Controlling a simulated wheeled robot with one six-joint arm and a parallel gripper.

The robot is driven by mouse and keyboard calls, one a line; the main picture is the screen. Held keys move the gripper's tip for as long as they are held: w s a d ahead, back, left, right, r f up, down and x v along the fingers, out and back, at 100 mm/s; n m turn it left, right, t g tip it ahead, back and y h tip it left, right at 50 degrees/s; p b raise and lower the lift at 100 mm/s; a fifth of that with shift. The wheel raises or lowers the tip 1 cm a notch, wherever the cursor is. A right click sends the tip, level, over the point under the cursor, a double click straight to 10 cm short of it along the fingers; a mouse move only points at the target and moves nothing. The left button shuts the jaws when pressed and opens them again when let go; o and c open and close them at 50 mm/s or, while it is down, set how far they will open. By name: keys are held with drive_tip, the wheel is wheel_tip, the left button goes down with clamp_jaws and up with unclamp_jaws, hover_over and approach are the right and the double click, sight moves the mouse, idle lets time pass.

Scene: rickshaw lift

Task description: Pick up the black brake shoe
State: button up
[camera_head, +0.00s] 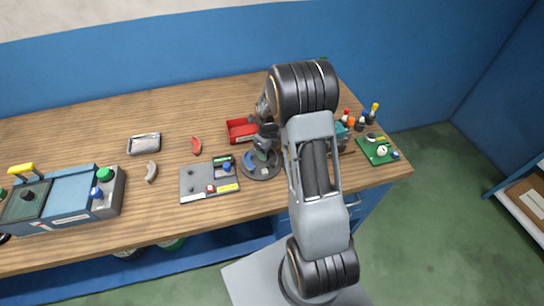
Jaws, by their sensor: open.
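I cannot make out a black brake shoe for certain; part of the bench is hidden by my arm. A curved grey shoe-like piece (151,172) lies on the wooden bench at left. A similar red curved piece (196,146) lies to its right. My gripper (262,151) is open, pointing down above a round dark dish (260,174) near the bench's front edge. Small parts show in or around the dish, but the gripper covers much of it. I cannot tell whether the fingers touch anything.
A red tray (241,129) stands behind the dish, and a grey panel with buttons (209,183) lies to its left. A metal tray (144,143) and a blue machine (67,200) are farther left. A green board (377,150) and several bottles are at right. Open wood lies at the back left.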

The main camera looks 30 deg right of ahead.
sight(273, 159)
drive_tip(key=shift+c, duration=0.4)
drive_tip(key=c, duration=1)
drive_tip(key=shift+c, duration=0.3)
drive_tip(key=shift+r, duration=0.15)
drive_tip(key=shift+r, duration=0.25)
wheel_tip(273, 159, up, 2)
drive_tip(key=s+r, duration=0.1)
drive_tip(key=r, duration=0.1)
drive_tip(key=s+r, duration=0.1)
drive_tip(key=s, duration=0.1)
drive_tip(key=s+r+b, duration=0.1)
drive_tip(key=r, duration=0.1)
drive_tip(key=shift+s+a+r, duration=0.2)
drive_tip(key=shift+s+r, duration=0.05)
drive_tip(key=shift+r, duration=0.1)
drive_tip(key=s+r+b, duration=0.1)
drive_tip(key=s+r, duration=0.3)
drive_tip(key=s, duration=0.5)
drive_tip(key=shift+s+a+r, duration=0.25)
drive_tip(key=shift+a, duration=0.2)
